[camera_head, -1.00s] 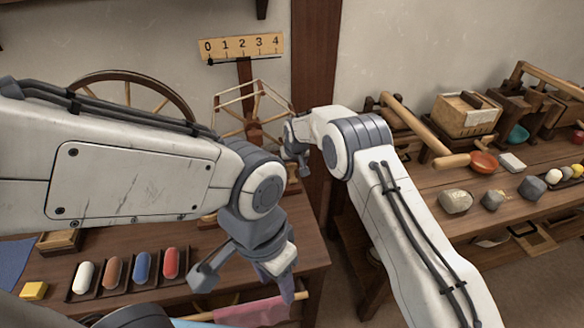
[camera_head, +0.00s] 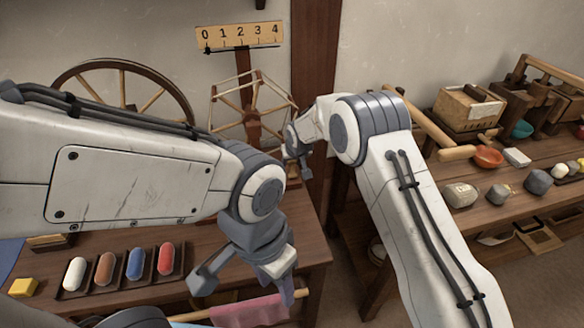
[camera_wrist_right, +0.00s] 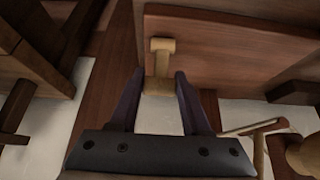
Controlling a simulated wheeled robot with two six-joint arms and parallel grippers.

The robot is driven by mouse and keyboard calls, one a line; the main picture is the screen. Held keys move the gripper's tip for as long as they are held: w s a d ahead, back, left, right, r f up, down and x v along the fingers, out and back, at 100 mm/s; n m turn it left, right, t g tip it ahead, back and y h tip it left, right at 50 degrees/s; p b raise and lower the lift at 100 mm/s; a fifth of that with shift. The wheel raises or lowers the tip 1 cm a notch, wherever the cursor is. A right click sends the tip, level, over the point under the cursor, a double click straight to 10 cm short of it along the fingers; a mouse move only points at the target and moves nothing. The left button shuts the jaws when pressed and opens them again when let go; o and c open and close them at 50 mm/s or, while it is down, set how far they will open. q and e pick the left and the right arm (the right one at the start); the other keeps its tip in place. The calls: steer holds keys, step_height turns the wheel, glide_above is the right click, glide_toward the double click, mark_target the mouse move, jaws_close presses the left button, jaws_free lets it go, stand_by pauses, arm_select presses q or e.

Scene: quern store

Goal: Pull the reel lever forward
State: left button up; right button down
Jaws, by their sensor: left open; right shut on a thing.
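The reel (camera_head: 252,108), a light wooden frame on a dark post, stands at the back of the left bench, partly behind my arms. In the right wrist view the lever (camera_wrist_right: 160,62) is a pale wooden bar with a crosspiece at its near end. My right gripper (camera_wrist_right: 156,92) is shut on that crosspiece, a finger on each side. In the head view my right gripper (camera_head: 300,160) is small beside the reel, and the lever cannot be made out. My left gripper (camera_head: 245,287) is open and empty, low over the left bench's front edge.
A number board (camera_head: 240,36) marked 0 to 4 stands above the reel, its dark pointer near 0. A spoked wheel (camera_head: 66,82) is behind my left arm. Several coloured rolls lie in a tray (camera_head: 150,283). A pink cloth (camera_head: 248,312) hangs in front. The right bench (camera_head: 440,180) holds stones and boxes.

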steer(key=shift+s+d+f+t+y+b, duration=0.1)
steer(key=shift+s+t+y+b, duration=0.45)
steer(key=shift+b, duration=3.95)
steer(key=shift+s+d+f+t+h+b, duration=0.1)
steer(key=shift+t+b, duration=0.95)
steer(key=shift+b, duration=3.45)
steer(key=shift+s+d+f+t+y+b, duration=0.1)
steer(key=shift+s+t+y+b, duration=0.45)
steer(key=shift+b, duration=3.95)
steer(key=shift+w+r+t+b, duration=0.1)
steer(key=shift+r+t+b, duration=0.25)
steer(key=shift+b, duration=0.7)
steer(key=shift+c, duration=1.9)
jaws_free()
steer(key=p+v, duration=0.1)
steer(key=v, duration=0.9)
steer(key=shift+s, duration=0.25)
